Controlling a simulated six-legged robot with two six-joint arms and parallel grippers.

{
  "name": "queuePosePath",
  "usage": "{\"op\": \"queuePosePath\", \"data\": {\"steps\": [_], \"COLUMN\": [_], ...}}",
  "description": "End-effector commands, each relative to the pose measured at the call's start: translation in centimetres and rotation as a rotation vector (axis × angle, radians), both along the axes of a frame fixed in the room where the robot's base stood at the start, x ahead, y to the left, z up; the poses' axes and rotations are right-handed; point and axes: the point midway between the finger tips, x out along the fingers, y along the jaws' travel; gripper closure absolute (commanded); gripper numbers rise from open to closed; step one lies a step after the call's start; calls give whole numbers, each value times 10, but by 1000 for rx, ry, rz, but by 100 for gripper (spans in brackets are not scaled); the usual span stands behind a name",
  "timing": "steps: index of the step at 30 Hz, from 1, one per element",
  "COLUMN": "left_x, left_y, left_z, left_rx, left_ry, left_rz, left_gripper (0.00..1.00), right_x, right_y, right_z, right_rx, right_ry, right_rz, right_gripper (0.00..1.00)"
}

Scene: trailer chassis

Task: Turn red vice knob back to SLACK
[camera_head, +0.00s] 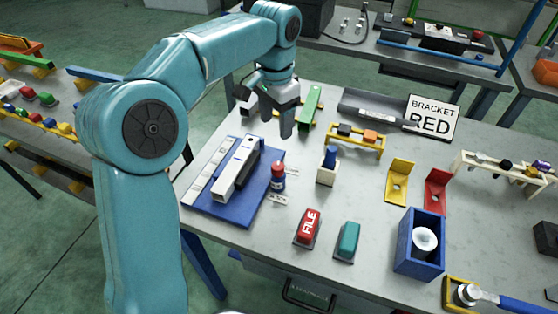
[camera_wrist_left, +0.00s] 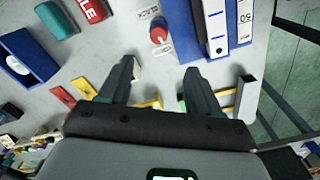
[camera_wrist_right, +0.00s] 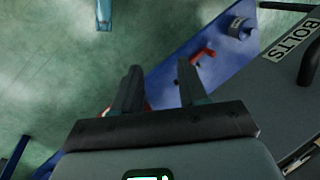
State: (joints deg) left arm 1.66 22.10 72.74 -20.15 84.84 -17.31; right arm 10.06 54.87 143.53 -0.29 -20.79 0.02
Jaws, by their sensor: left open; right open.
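A small red-topped knob (camera_head: 278,170) with a dark blue lower part stands at the right edge of a blue plate (camera_head: 200,222) carrying white and grey bars. My left gripper (camera_head: 277,120) is open and empty, pointing down above the bench, behind the knob in the head view. My right gripper (camera_wrist_right: 160,68) is open and empty over the floor and a blue beam; it is outside the head view.
A red FILE block (camera_head: 308,229), a teal block (camera_head: 347,241) and a blue box (camera_head: 418,243) stand nearer on the bench. A yellow rack (camera_head: 357,141) and a BRACKET RED sign (camera_head: 433,118) stand farther right. Another bench is at left.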

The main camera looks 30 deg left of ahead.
Motion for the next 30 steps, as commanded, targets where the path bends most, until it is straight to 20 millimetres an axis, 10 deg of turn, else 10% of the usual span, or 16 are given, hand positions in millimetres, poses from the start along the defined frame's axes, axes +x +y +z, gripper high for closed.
{"op": "queuePosePath", "data": {"steps": [15,30], "left_x": [-2,2], "left_y": [-2,-2], "left_z": [-118,-146], "left_rx": [-1,0], "left_ry": [4,0], "left_rz": [0,0], "left_gripper": [37,37], "right_x": [0,0], "right_y": [0,0], "right_z": [-4,-3], "right_rx": [0,0], "right_ry": [0,0], "right_rz": [-1,-1], "right_gripper": [57,57]}}
